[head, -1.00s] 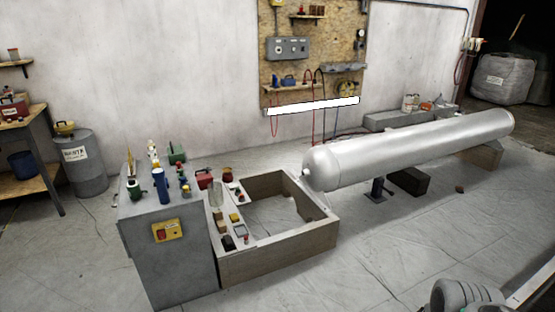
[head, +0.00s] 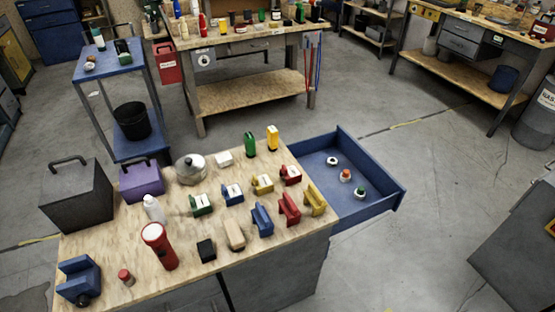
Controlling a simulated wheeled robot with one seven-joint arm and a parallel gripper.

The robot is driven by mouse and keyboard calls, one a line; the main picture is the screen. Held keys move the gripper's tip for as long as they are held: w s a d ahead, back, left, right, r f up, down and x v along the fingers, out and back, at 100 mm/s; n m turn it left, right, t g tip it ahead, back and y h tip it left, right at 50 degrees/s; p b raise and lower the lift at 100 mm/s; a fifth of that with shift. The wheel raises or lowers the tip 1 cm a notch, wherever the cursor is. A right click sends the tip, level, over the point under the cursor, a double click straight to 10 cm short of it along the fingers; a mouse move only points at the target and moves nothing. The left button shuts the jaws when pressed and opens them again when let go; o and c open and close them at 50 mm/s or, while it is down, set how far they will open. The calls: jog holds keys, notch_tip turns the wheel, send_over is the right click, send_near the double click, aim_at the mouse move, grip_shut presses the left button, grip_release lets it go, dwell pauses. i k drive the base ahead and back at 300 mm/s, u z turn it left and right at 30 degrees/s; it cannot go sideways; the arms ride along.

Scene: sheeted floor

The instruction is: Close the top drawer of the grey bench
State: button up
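A bench with a plywood top (head: 110,237) and grey sides (head: 285,270) stands in the front middle of the head view. A blue drawer (head: 372,208) sticks out from its right-hand end, pulled well out, near the top. A white ring (head: 332,161) and two small pieces, one orange and white (head: 345,175) and one green and white (head: 360,193), lie in the drawer. The drawer's far and outer walls show, and its front lies to the right. My gripper is not in view.
The benchtop holds many blocks, a red flashlight (head: 159,246), a grey box (head: 76,197) and a purple box (head: 141,181). Grey floor (head: 430,170) lies clear right of the drawer. A dark grey cabinet (head: 515,250) stands at the right edge, and another workbench (head: 250,95) behind.

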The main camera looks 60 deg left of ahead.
aim_at(324, 158)
jog(key=u, duration=0.8)
jog(key=i, duration=4.15)
jog(key=z, duration=5.3)
jog(key=i, duration=0.9)
jog(key=u, duration=0.1)
